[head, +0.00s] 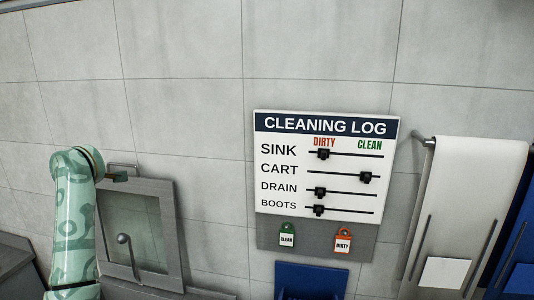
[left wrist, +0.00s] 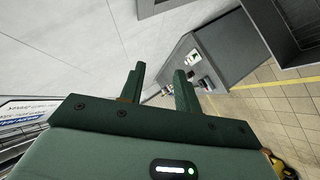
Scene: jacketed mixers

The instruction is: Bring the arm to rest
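My left arm (head: 75,220), pale green with darker patches, rises at the left of the head view beside a framed window panel. Its gripper cannot be made out clearly there. In the left wrist view my left gripper (left wrist: 159,73) shows two dark green fingers standing apart, with nothing between them. The fingers appear to touch nothing. My right arm and gripper are in neither view.
The cleaning log board (head: 325,165) hangs on the tiled wall, with sliders and two tags. A framed glass panel (head: 140,235) is close to my left arm. A white towel (head: 470,190) hangs at right. A grey cabinet (left wrist: 225,60) and yellow tiled floor (left wrist: 270,105) show in the wrist view.

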